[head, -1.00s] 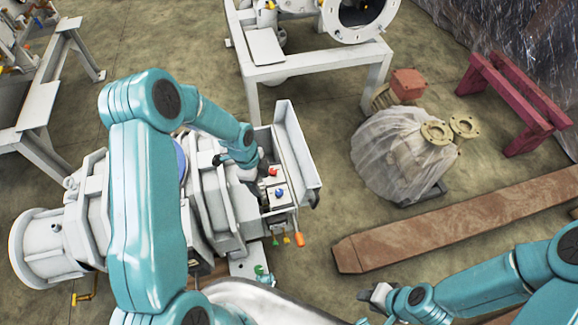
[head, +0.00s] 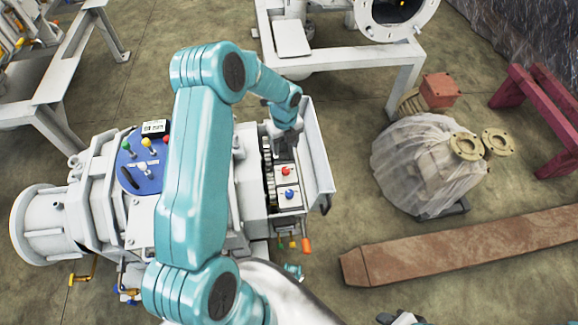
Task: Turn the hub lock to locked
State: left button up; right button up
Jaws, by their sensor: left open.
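The large white machine (head: 98,195) lies at the left, partly hidden behind my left arm. A blue round panel (head: 150,182) on it bears green, yellow, red and white knobs. At its right end is an open white box with a red knob (head: 286,171) and a blue knob (head: 290,194). I cannot tell which part is the hub lock. My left gripper (head: 285,152) is open, pointing down into this box just behind the red knob; its fingertips are small and partly hidden. A small part of my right gripper (head: 403,318) shows at the bottom edge.
A raised white plate (head: 318,150) walls the box on the right. An orange knob (head: 306,245) hangs below it.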

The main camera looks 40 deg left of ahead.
aim_at(286, 169)
pick_arm(q)
notch_tip(286, 169, down, 13)
jog(key=shift+f+b, duration=0.15)
jog(key=shift+b, duration=1.05)
jog(key=c, duration=1.1)
